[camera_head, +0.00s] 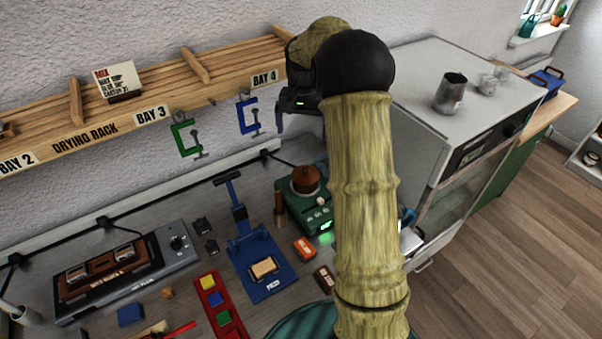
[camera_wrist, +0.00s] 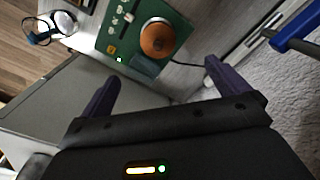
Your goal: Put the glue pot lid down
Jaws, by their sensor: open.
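The glue pot (camera_head: 305,181) looks like a round brown vessel on a green heater unit (camera_head: 292,212) on the bench. In the wrist view its rounded brown top (camera_wrist: 158,36) has a small dark spot, perhaps the lid's knob; I cannot tell lid from pot clearly. My gripper (camera_wrist: 162,80) is open, with two purple fingers spread and nothing between them. It is apart from the pot, which shows beyond the fingertips. No separate lid lies in clear view.
The drying rack (camera_head: 170,95) runs along the wall above the bench, with a green clamp (camera_head: 186,137) and a blue clamp (camera_head: 247,115) hanging from it. A blue press (camera_head: 262,268) stands left of the heater. A grey cabinet (camera_head: 420,85) stands at right, holding a metal cup (camera_head: 450,93).

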